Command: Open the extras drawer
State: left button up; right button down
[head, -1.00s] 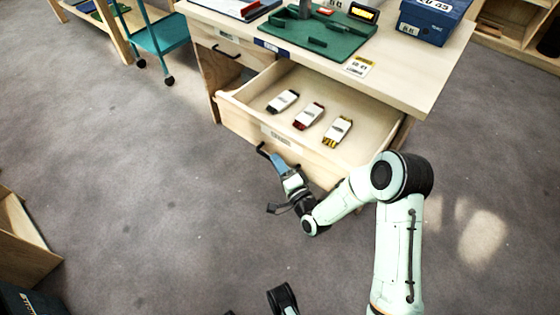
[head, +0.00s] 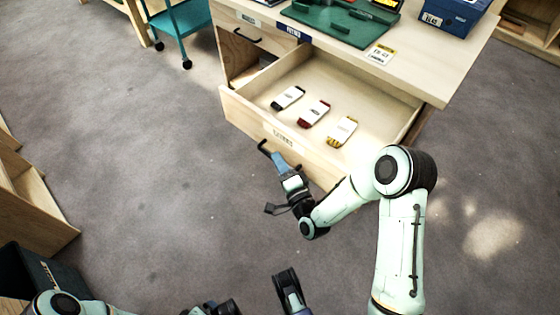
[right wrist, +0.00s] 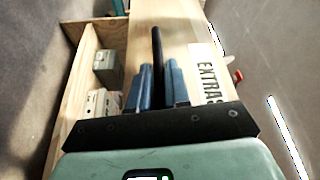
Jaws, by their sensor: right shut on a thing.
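The extras drawer (head: 240,113) of the wooden desk stands well pulled out, with three small banded packets (head: 314,113) lying in it. Its dark bar handle (head: 264,147) is on the front panel. My right gripper (head: 277,158) is shut on this handle. In the right wrist view the blue fingers (right wrist: 158,88) sit on both sides of the handle (right wrist: 157,50), beside the EXTRAS label (right wrist: 208,78). My left gripper (head: 288,288) is at the bottom edge of the head view, away from the desk; its fingertips are unclear.
On the desk top are a green mat (head: 335,25) and a blue box (head: 452,14). A teal cart (head: 182,22) stands at the back left, wooden shelving (head: 38,200) at the left. The floor between is clear.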

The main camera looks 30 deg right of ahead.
jog(key=c, duration=1.2)
grip_release()
jog(key=shift+o, duration=0.2)
jog(key=shift+s, duration=0.1)
pick_arm(q)
notch_tip(320, 180, up, 5)
jog(key=s+d+p, duration=0.1)
jog(key=d+p, duration=0.1)
jog(key=p, duration=0.2)
jog(key=shift+d+r+m+h, duration=0.2)
jog(key=shift+d+m+h, duration=0.1)
jog(key=shift+h, duration=0.1)
pick_arm(e)
jog(key=s+f, duration=0.1)
jog(key=s, duration=1.2)
pick_arm(q)
jog(key=shift+a, duration=0.1)
pick_arm(e)
jog(key=shift+s+d, duration=0.1)
